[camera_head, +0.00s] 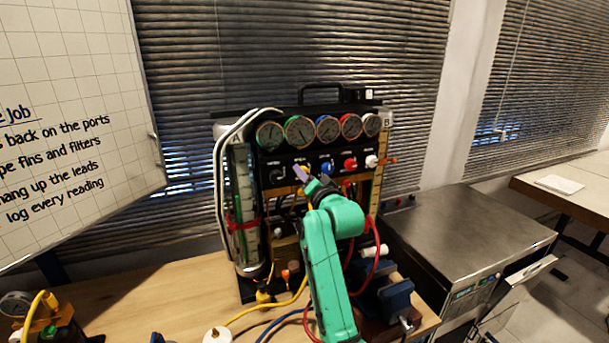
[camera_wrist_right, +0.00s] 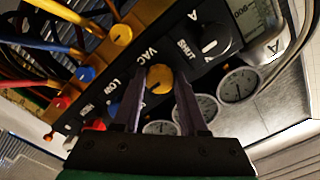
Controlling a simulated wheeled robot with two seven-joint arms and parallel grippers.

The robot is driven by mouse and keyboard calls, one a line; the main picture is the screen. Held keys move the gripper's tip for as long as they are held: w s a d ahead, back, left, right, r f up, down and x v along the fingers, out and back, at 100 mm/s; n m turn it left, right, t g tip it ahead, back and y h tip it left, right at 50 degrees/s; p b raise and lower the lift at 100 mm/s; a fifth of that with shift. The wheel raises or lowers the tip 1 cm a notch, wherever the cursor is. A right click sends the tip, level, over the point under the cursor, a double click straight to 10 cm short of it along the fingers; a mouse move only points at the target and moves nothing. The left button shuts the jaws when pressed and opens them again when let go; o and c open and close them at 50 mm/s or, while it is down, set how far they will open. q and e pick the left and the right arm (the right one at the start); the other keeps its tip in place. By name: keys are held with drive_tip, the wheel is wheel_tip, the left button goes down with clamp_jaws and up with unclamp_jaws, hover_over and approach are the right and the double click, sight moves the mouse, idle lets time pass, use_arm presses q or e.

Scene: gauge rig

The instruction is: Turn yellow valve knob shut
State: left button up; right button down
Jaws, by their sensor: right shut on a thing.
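The gauge rig (camera_head: 310,130) stands on the wooden bench, with a row of round gauges above a row of coloured knobs. My right arm reaches up from the bottom, and my right gripper (camera_head: 304,172) is at the knob row, left of the blue knob (camera_head: 327,167). In the right wrist view, the yellow valve knob (camera_wrist_right: 159,79) sits between the two fingers of my right gripper (camera_wrist_right: 160,88), which is shut on it. The label VAC is beside the knob. In the head view the gripper mostly hides the yellow knob. My left gripper is not in view.
A red knob (camera_head: 350,164) and a white knob (camera_head: 371,161) lie to the right in the same row. A black knob (camera_wrist_right: 210,40) marked SHUT is beside the yellow one. Yellow, blue and red hoses hang in front of the rig.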

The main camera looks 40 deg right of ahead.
idle(0.3)
drive_tip(key=shift+c, duration=2.2)
unclamp_jaws()
drive_tip(key=shift+s, duration=0.1)
drive_tip(key=p+v, duration=0.6)
drive_tip(key=v, duration=0.8)
drive_tip(key=shift+s, duration=0.3)
drive_tip(key=shift+w+a, duration=0.1)
